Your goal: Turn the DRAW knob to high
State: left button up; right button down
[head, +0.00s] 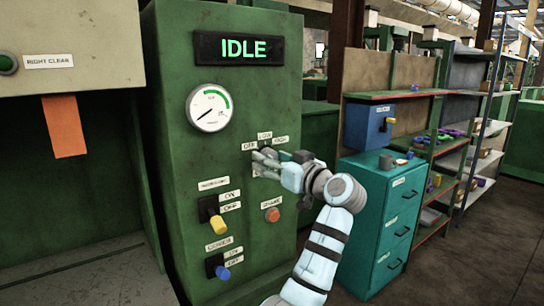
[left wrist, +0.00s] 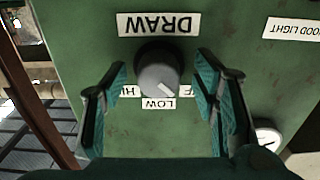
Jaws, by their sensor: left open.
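The grey round DRAW knob (left wrist: 158,70) sits on the green panel between my left gripper's fingers in the left wrist view. Its white mark points down and right in that upside-down view, between the LOW label (left wrist: 159,103) and the partly hidden OFF label (left wrist: 187,91). The HIGH label (left wrist: 130,91) is partly covered by the other finger. My left gripper (head: 259,162) is open, with a finger on each side of the knob and visible gaps to it. In the head view the gripper hides the knob. My right gripper is not in view.
The green panel (head: 185,150) carries an IDLE display (head: 240,48), a round gauge (head: 209,108), a yellow switch (head: 217,224), a blue switch (head: 222,272) and an orange button (head: 272,215) below the knob. A teal cabinet (head: 384,190) stands to the right.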

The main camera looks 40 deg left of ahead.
pick_arm(q)
jog(key=shift+w+a, duration=0.2)
jog(key=c, duration=1.2)
jog(key=shift+o, duration=0.2)
